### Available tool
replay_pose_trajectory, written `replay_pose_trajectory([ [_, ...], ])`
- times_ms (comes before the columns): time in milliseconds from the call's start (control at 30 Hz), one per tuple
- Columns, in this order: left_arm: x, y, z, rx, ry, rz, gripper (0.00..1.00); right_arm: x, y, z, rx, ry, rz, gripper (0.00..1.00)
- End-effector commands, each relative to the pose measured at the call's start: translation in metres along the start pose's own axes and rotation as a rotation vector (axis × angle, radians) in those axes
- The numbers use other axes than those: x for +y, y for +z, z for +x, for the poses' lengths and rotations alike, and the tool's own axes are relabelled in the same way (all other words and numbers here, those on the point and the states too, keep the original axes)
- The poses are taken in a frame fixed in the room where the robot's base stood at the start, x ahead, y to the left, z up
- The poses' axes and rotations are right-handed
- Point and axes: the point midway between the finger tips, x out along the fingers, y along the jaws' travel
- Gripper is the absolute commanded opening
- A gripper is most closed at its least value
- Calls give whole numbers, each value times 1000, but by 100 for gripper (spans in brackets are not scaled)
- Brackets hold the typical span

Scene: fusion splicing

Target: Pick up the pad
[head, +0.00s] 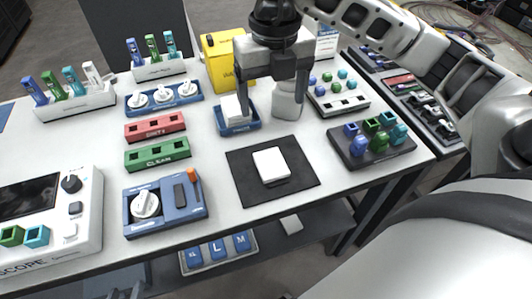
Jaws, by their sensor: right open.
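My right gripper (271,106) comes in from the upper right, pointing down with its fingers apart and nothing visible between them. A white pad (231,107) sits in a small blue tray (239,128), and the gripper's left finger overlaps its right side in the picture. I cannot tell whether the finger touches it. A second white, rounded block (271,162) lies on a black square mat (245,185), nearer than the gripper. I cannot tell for sure which of the two is the pad. My left gripper is not in view.
A white bottle (287,104) stands close by the gripper's right finger. A yellow box (221,62) stands behind. Red (155,127) and green (158,153) holders, a blue device (165,205) and a dark connector tray (345,155) surround the mat. White table shows around the mat.

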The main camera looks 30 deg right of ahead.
Motion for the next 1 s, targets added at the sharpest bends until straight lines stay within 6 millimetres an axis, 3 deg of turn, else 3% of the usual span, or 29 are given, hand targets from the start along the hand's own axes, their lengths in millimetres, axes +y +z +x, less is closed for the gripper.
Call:
replay_pose_trajectory([
  [400, 0, 5, 2, -3, 3, -9, 36, -1, -1, 83, 5, -6, 1, 80],
  [733, 1, 3, 0, -1, 3, -9, 36, 1, -1, 111, 3, -4, 0, 80],
  [1000, 0, 1, -1, -1, 0, -4, 36, 5, -1, 149, 4, -3, -1, 80],
])
